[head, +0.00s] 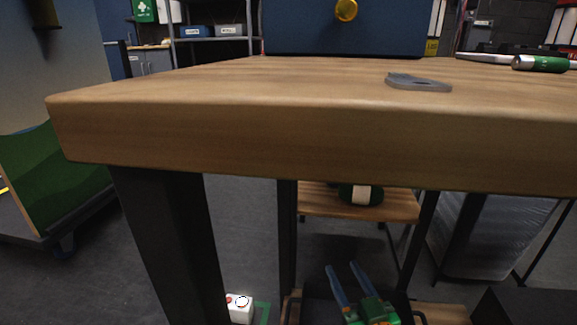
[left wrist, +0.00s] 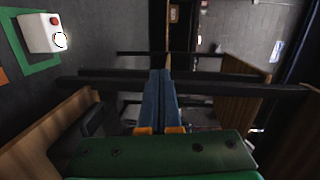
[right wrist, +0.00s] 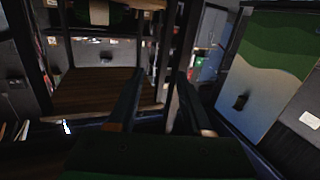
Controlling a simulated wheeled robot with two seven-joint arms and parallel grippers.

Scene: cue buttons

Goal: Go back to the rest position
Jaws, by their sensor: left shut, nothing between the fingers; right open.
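A white cue box (head: 240,309) with a red button and a round white button stands low on a green mat, at the bottom of the head view. It also shows at the upper left of the left wrist view (left wrist: 33,32). My right gripper (head: 341,266) is at the bottom of the head view, below the table top and to the right of the box. Its two blue fingers are apart and empty. In the left wrist view my left gripper (left wrist: 162,72) has its fingers together with nothing between them, away from the box. It is out of the head view.
A wooden table (head: 300,125) spans the head view above my right gripper, with a dark leg (head: 170,240) at left. A grey flat part (head: 418,83), a blue case (head: 345,30) and a green-handled tool (head: 540,63) lie on it.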

